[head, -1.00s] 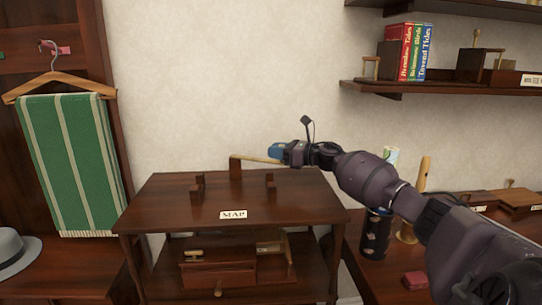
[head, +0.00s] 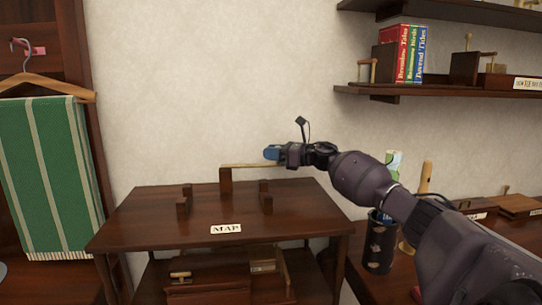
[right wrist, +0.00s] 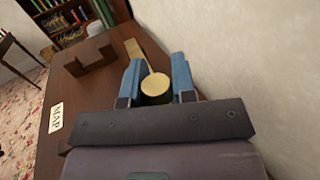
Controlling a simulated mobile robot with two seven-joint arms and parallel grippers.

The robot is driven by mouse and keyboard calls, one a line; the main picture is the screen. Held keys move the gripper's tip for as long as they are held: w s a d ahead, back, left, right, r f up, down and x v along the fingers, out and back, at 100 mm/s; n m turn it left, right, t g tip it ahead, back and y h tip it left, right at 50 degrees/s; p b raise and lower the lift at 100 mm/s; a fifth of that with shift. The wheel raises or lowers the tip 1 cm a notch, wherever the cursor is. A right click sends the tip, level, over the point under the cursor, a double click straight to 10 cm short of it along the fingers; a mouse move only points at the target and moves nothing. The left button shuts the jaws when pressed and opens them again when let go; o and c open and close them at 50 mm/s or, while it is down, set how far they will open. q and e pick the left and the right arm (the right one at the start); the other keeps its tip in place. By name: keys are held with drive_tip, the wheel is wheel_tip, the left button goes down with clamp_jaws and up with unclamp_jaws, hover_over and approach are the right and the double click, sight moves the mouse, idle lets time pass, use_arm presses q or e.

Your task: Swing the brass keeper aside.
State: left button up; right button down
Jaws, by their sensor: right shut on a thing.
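The brass keeper (head: 245,165) is a thin bar that runs right from the top of a dark wooden post (head: 225,181) at the table's back edge. In the right wrist view its round brass end (right wrist: 155,84) sits between the blue fingers of my right gripper (right wrist: 157,88), with the bar running away beyond it. In the head view my right gripper (head: 272,153) is shut on the keeper's free end, above the back of the table. My left gripper is not in view.
The dark wooden table (head: 150,215) bears a MAP label (head: 226,229) and two small notched stands (head: 265,197). The wall is close behind. A dark patterned cup (head: 379,245) stands below my right arm. A bookshelf (head: 430,92) hangs at upper right.

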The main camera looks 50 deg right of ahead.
drive_tip(key=c, duration=1)
unclamp_jaws()
drive_tip(key=shift+c, duration=0.2)
drive_tip(key=shift+o, duration=0.5)
wheel_tip(320, 180, up, 20)
drive_tip(key=shift+p, duration=0.35)
